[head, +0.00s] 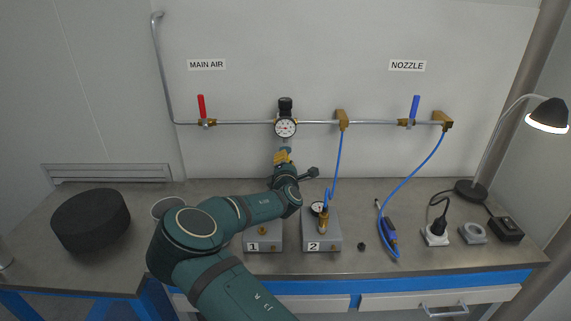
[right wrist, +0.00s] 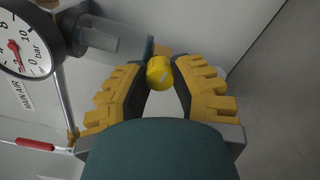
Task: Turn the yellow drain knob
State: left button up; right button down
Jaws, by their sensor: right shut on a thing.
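The yellow drain knob (right wrist: 159,73) is a small yellow cylinder between the two padded fingers in the right wrist view. My right gripper (head: 283,157) is directly below the pressure gauge on the wall pipe, and its fingers are shut on the knob. In the head view the knob is hidden by the fingers. The round gauge (head: 285,128) shows below a black regulator cap (head: 285,106); its white dial also fills the upper left of the right wrist view (right wrist: 25,48). A clear bowl (right wrist: 100,38) sits beside the gauge there. My left gripper is out of view.
A red valve handle (head: 201,106) and a blue one (head: 415,107) stand on the pipe. Grey blocks 1 (head: 262,235) and 2 (head: 321,236) stand on the bench. Blue hoses hang at right. A black cylinder (head: 91,220) is at left, a lamp (head: 547,115) at far right.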

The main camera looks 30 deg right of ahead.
jog(key=shift+w, duration=0.1)
dwell(0.3)
jog(key=c, duration=0.7)
grip_release()
jog(key=v, duration=1.2)
